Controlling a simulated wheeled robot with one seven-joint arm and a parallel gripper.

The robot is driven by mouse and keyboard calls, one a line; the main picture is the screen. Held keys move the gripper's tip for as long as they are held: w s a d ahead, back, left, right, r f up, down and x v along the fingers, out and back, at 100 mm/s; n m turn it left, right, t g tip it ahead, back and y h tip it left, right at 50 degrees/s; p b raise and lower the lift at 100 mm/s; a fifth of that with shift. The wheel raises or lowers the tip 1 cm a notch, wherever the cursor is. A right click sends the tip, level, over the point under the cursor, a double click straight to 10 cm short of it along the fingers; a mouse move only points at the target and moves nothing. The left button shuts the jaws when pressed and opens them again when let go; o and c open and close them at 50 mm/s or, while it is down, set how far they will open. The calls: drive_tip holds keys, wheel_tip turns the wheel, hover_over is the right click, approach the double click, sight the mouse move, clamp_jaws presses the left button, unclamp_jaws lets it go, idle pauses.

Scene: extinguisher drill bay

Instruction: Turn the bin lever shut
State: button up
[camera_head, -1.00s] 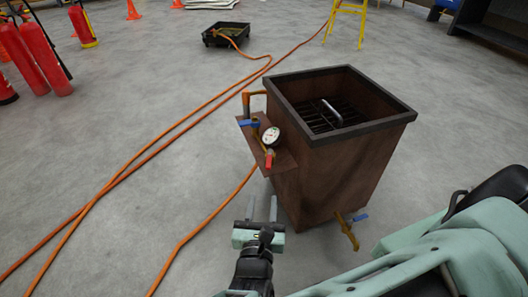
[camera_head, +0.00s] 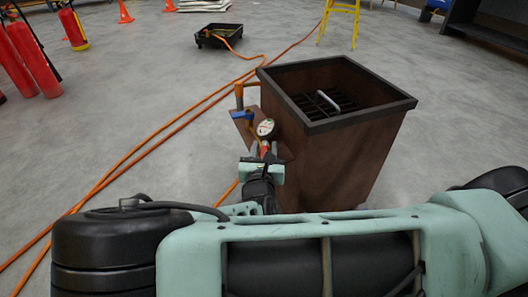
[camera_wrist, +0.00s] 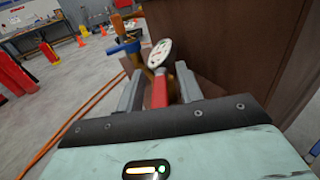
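The brown square bin (camera_head: 345,155) stands on the floor with a side plate carrying brass pipework. A red lever (camera_wrist: 160,92) hangs below a round white dial gauge (camera_wrist: 160,53). A blue lever (camera_wrist: 125,47) sits on the pipe to its left; it also shows in the head view (camera_head: 242,116). My gripper (camera_wrist: 160,72) is open, with one finger on each side of the red lever and gaps visible. In the head view my gripper (camera_head: 263,158) is at the plate, and my arm hides the bin's lower front.
Orange hoses (camera_head: 150,145) run across the floor on the left. Red extinguishers (camera_head: 30,60) stand at the far left. A black tray (camera_head: 218,37) and a yellow stand (camera_head: 340,20) are behind. The bin wall is close to the right of my gripper.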

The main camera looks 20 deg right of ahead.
clamp_jaws()
